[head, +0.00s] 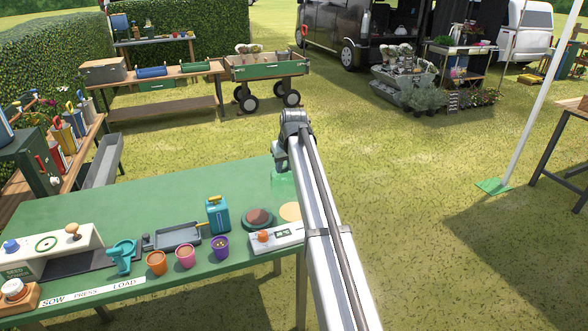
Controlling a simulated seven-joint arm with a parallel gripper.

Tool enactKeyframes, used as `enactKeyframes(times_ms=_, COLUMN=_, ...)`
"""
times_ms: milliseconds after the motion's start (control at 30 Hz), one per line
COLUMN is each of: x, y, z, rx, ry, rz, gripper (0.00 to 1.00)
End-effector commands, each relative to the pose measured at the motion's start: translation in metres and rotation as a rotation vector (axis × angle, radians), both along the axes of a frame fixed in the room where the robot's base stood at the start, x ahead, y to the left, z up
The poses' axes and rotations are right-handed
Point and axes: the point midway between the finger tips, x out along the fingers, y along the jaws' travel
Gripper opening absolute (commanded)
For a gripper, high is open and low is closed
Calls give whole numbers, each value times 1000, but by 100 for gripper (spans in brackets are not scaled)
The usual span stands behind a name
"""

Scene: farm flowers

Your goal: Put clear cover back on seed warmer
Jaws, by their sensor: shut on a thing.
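My gripper (281,163) is at the table's far right edge, largely hidden behind my own arm. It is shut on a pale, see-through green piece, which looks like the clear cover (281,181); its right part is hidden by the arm. A white unit with an orange knob and small display (276,239) stands at the table's near right, with a dark round pad (257,219) and a tan one (289,212) behind it. A white box (45,246) at the left carries the word SEED. I cannot tell for sure which is the seed warmer.
The green table (140,203) is bare at its back. Grass lies right of the table.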

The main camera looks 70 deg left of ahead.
Motion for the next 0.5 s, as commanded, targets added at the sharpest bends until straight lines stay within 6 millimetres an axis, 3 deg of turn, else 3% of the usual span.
enactKeyframes(times_ms=233, x=-55, y=16, z=-4, rx=0, ry=2, rz=103, gripper=0)
enactKeyframes(times_ms=500, x=-78, y=13, z=-4, rx=0, ry=1, rz=374, gripper=0)
